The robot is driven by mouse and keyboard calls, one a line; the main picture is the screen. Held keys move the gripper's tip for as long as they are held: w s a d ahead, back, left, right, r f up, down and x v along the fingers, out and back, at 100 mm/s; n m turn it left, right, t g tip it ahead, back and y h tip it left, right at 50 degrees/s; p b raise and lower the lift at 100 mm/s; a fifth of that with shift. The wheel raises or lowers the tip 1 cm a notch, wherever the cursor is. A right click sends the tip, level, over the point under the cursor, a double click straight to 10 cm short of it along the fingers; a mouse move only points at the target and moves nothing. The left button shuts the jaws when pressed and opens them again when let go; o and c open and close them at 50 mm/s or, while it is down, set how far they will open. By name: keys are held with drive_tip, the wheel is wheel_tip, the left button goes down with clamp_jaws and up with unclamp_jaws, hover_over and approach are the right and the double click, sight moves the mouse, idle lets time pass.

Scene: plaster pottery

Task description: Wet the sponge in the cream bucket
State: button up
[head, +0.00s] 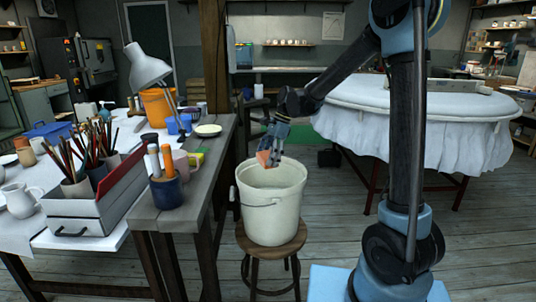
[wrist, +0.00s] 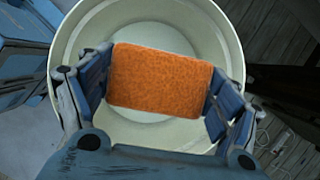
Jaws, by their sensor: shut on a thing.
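The cream bucket (head: 271,212) stands upright on a round wooden stool (head: 283,246), with its wire handle hanging down the side. My gripper (head: 276,160) is over the bucket's mouth, pointing down. It is shut on the orange sponge (wrist: 160,77), with a finger at each short end. The sponge (head: 264,158) shows at about the level of the far rim in the head view. In the wrist view the bucket (wrist: 70,40) lies behind the sponge, with its pale inside around it. I cannot tell any water level.
A large round cloth-draped table (head: 425,135) stands at the right. Plank floor lies between.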

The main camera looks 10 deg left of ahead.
wheel_tip(320, 180, down, 21)
idle(1.9)
drive_tip(key=shift+r, duration=0.15)
idle(0.5)
drive_tip(key=shift+r, duration=10.75)
